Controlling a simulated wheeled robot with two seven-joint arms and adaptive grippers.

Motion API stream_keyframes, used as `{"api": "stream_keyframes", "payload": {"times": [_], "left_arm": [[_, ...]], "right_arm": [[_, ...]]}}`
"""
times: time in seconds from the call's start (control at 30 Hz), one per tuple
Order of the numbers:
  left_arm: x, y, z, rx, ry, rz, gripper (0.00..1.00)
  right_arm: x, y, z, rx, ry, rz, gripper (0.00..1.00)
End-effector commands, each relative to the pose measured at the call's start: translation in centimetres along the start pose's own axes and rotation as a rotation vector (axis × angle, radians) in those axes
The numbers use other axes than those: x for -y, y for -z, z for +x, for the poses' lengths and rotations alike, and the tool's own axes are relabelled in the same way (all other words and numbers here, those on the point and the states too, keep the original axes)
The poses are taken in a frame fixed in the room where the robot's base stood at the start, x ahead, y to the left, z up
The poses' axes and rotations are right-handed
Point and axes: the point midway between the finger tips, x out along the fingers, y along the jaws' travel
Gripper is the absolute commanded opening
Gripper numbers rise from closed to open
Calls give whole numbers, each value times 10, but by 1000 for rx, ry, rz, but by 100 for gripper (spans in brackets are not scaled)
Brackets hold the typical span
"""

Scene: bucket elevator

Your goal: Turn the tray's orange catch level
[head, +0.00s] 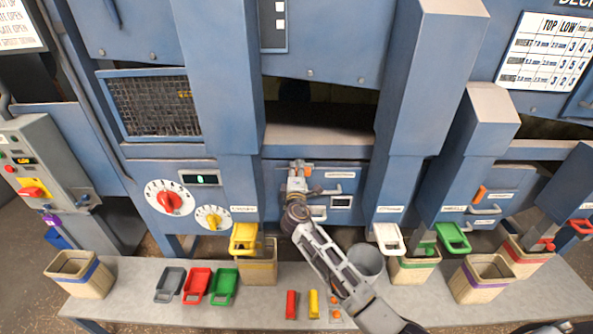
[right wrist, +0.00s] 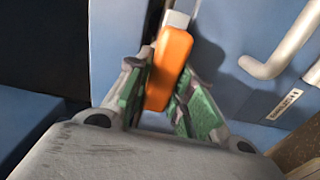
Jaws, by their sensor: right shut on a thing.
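The orange catch (right wrist: 168,68) is a rounded bar at the end of a pale metal piece on a blue panel, and it slants in the right wrist view. Only a small orange part of it (head: 308,171) shows in the head view beside my gripper. My right gripper (head: 297,168) is at the blue tray front (head: 345,184). Its green-padded fingers (right wrist: 158,105) are shut on the orange catch, one on each side. The tray has a pale bar handle (right wrist: 280,50) to the right of the catch. My left gripper is not in view.
A second orange catch (head: 480,193) is tilted on the machine at the right. A bench (head: 150,300) below holds several bins, red, green and grey scoops, and a grey bucket (head: 367,262). Blue chutes (head: 405,120) project on both sides of the tray.

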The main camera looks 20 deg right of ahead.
Motion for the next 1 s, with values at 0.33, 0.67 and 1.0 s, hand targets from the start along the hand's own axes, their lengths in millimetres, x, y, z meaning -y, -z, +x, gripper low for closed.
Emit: {"api": "stream_keyframes", "payload": {"times": [0.33,0.67,1.0], "left_arm": [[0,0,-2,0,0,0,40],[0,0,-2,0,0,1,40],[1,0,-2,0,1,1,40]], "right_arm": [[1,1,0,-3,0,-47,0],[1,1,0,-2,0,-47,34],[1,0,0,-1,0,-45,45]]}}
